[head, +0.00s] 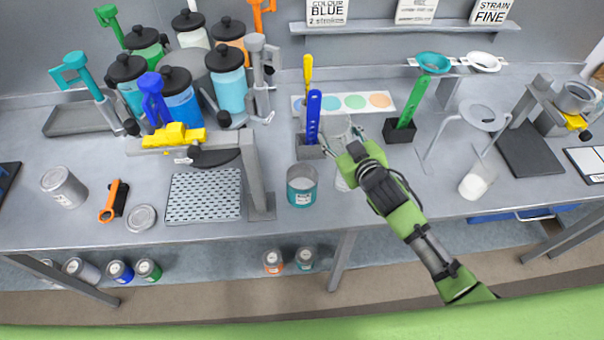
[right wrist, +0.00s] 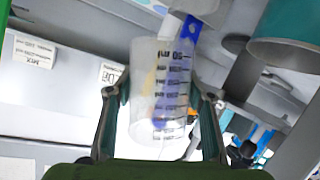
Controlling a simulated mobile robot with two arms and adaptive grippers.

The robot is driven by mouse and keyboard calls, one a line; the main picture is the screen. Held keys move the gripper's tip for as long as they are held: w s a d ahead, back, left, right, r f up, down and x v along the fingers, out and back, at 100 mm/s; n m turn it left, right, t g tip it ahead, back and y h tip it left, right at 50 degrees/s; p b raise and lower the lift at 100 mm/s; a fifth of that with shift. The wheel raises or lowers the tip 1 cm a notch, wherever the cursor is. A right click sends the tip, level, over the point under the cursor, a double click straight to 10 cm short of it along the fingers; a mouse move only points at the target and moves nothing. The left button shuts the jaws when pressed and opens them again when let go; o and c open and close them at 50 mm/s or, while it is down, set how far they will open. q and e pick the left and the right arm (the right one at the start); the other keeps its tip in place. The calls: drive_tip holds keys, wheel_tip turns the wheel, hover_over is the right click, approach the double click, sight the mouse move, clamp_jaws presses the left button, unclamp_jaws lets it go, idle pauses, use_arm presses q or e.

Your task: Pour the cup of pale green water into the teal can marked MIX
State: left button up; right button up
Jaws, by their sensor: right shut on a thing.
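My right gripper (head: 342,140) is shut on a clear graduated cup (head: 338,128), above the bench. In the right wrist view the cup (right wrist: 160,95) sits between the two fingers (right wrist: 162,105), with black marks up to 50 ml. I cannot make out a pale green level in it. The teal can (head: 302,186) stands open on the bench, just left of and nearer than the held cup; its label is too small to read. A teal rim at the top right of the right wrist view (right wrist: 285,45) looks like this can. My left gripper is out of view.
Blue (head: 313,118) and green (head: 410,105) stirrers stand in dark holders close by. Another cup (head: 477,183) stands right. A perforated plate (head: 204,195) and a grey stand (head: 258,180) are left.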

drive_tip(key=shift+w+d+f+m+g+y, duration=0.25)
drive_tip(key=shift+d+f+m+g, duration=0.1)
drive_tip(key=shift+m, duration=0.2)
drive_tip(key=shift+w+d+f+m+g+y, duration=0.15)
drive_tip(key=shift+d+f+m+g+y, duration=0.15)
drive_tip(key=shift+m, duration=0.25)
drive_tip(key=shift+r, duration=0.1)
